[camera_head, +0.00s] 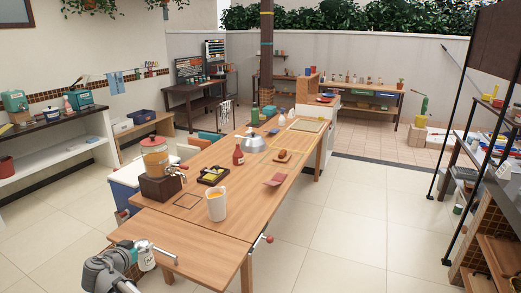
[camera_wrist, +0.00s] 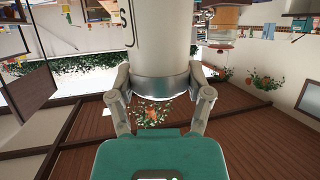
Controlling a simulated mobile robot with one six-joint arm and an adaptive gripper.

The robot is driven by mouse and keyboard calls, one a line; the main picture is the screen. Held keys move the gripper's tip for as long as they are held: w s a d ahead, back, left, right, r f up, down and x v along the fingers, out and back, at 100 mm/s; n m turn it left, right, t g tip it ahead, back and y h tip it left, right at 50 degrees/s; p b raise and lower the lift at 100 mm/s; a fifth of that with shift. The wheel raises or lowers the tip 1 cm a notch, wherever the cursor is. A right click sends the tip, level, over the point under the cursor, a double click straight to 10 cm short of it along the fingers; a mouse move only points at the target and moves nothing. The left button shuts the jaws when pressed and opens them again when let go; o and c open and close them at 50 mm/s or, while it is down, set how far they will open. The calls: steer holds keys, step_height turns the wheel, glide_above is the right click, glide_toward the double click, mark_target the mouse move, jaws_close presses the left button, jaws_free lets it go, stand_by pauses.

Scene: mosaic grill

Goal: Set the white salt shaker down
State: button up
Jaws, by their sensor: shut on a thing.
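The white salt shaker (camera_wrist: 165,45), marked with a dark letter S at its left side, fills the upper middle of the wrist view. My gripper (camera_wrist: 160,86) is shut on it, with one finger on each side near a grey metal band. The shaker's far end is cut off by the frame. In the head view my arm's end is at the bottom left, over or beside the near end of the wooden table (camera_head: 205,240). There the shaker is too small to make out surely, and I cannot tell whether it touches the table.
On the table stand a white pitcher (camera_head: 216,206), a drink dispenser (camera_head: 155,158), a dark tray (camera_head: 212,176), a red bottle (camera_head: 238,156) and a metal dome (camera_head: 254,144). A reddish napkin (camera_head: 275,180) lies near the right edge. The near table end looks mostly clear.

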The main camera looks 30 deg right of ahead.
steer(key=w+d+f+m+g+h+b, duration=0.1)
steer(key=w+d+f, duration=0.1)
steer(key=w+d, duration=0.9)
steer(key=w+d+f+m+g+h+b, duration=0.1)
steer(key=w+d+b, duration=0.1)
steer(key=w+d, duration=0.9)
steer(key=d, duration=0.9)
steer(key=shift+f+m+g+h, duration=0.3)
steer(key=shift+f+m+h, duration=0.1)
steer(key=shift+b, duration=0.3)
steer(key=w+d+f+b, duration=0.1)
steer(key=d+f+b, duration=0.8)
steer(key=d, duration=0.4)
steer(key=shift+w, duration=0.1)
steer(key=shift+d+f, duration=0.1)
